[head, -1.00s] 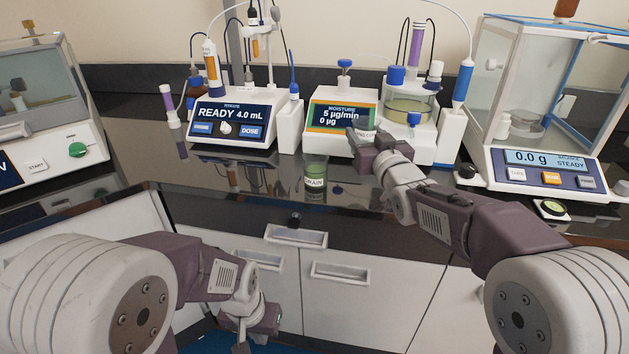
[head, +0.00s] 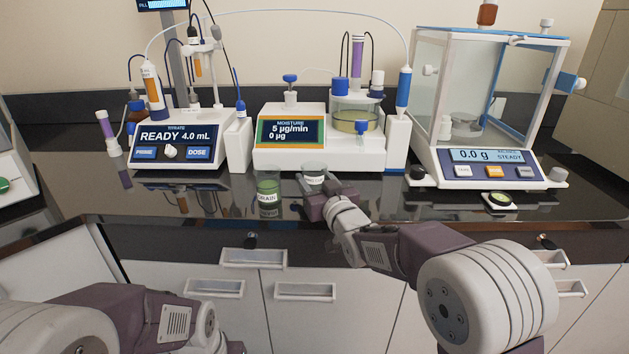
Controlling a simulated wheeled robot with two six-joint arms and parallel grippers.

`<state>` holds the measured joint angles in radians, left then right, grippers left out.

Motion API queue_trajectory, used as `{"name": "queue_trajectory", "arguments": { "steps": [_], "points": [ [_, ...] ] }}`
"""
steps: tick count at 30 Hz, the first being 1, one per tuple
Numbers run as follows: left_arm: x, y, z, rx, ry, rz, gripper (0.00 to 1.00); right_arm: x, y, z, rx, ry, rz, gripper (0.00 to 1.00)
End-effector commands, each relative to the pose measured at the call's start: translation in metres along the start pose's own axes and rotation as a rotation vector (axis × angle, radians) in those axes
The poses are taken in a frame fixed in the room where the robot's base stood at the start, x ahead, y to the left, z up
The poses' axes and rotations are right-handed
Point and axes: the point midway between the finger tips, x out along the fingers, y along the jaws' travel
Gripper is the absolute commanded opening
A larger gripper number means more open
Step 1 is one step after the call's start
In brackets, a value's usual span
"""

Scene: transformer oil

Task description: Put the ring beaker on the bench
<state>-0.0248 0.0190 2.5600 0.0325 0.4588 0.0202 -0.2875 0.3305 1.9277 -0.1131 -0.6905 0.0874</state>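The ring beaker, a small clear glass (head: 314,174) with a pale label too small to read, is at the tip of my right gripper (head: 318,196), low over the black bench (head: 390,205). The gripper covers its lower part and appears shut on it; I cannot tell whether its base touches the bench. My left arm shows at the lower left, but its gripper is outside the head view.
A green beaker labelled DRAIN (head: 268,188) stands just left of the ring beaker. Behind are the moisture meter (head: 290,140) and the titrator (head: 178,148). The balance (head: 488,165) stands right, with a small round dish (head: 499,199) before it.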

Motion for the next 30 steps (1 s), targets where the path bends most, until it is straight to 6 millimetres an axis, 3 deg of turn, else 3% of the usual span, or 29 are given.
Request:
{"name": "queue_trajectory", "arguments": {
  "steps": [1, 2, 14, 24, 30],
  "points": [
    [0.0, 0.0, 0.0, 0.0, 0.0, 0.0, 0.0, 0.0, 0.0, 0.0, 0.0, -0.001, 0.0, 0.64],
    [0.0, 0.0, 0.0, 0.0, 0.0, 0.0, 0.0, 0.0, 0.0, 0.0, 0.0, -0.001, 0.0, 0.72],
    [-0.005, 0.0, -0.001, 0.0, 0.0, 0.0, 0.0, -0.003, 0.0, -0.004, 0.0, -0.002, 0.0, 0.72],
    [-0.006, 0.0, -0.001, 0.0, 0.0, 0.0, 0.0, -0.08, 0.0, -0.004, 0.0, -0.001, 0.0, 0.72],
    [-0.008, 0.0, -0.001, 0.0, 0.0, 0.0, 0.0, -0.113, 0.0, -0.004, 0.0, -0.001, 0.001, 0.72]
  ]
}}
